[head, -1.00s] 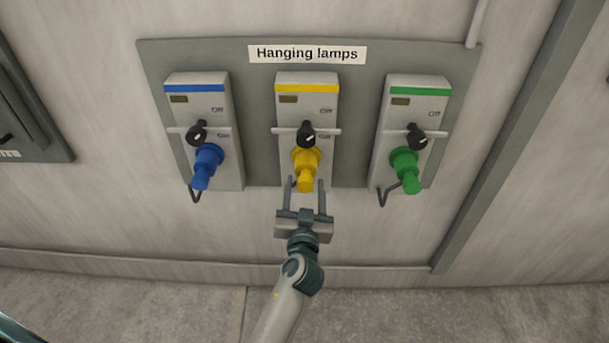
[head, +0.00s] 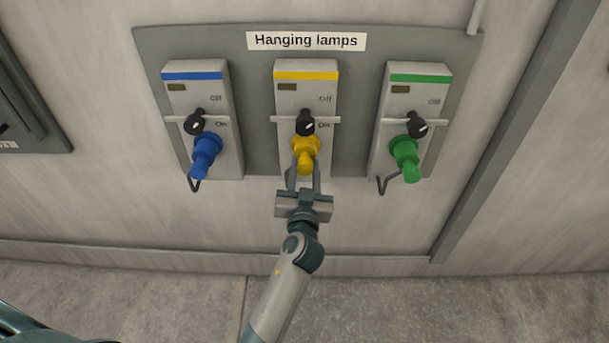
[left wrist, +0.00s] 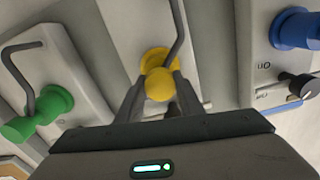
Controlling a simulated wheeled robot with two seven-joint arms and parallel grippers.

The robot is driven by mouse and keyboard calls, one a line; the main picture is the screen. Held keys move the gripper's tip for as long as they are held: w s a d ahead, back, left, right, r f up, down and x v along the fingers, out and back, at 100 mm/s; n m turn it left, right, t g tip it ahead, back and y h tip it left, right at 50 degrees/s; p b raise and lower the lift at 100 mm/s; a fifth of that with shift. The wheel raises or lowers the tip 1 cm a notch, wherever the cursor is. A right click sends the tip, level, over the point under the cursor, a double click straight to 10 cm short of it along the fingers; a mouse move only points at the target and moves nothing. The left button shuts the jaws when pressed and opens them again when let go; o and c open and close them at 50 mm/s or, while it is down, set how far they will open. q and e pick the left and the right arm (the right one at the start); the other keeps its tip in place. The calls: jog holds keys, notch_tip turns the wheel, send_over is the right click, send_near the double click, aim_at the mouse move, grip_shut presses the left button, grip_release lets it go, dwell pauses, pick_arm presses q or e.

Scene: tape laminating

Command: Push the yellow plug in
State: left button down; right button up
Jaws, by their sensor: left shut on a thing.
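The yellow plug (head: 305,152) sits at the socket on the lower part of the middle box, which has a yellow stripe (head: 306,76). It points down and out toward me. My left gripper (head: 305,170) is shut on the plug's lower end, one finger on each side. In the left wrist view the round yellow plug end (left wrist: 159,84) is between the two fingertips (left wrist: 158,92). How deep the plug sits in its socket I cannot tell. My right gripper is not in view.
A blue plug (head: 206,155) is on the left box and a green plug (head: 405,157) on the right box. Black knobs (head: 306,123) with light bars sit above the plugs. Dark bent hooks (head: 383,185) stick out below. The wall below the panel is clear.

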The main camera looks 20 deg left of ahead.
aim_at(305, 155)
pick_arm(q)
jog(key=x, duration=0.2)
jog(key=shift+w+a, duration=0.1)
jog(key=shift+w, duration=0.25)
jog(key=shift+r, duration=0.1)
jog(key=c, duration=1.2)
grip_release()
jog(key=shift+w, duration=0.2)
jog(key=shift+s, duration=0.15)
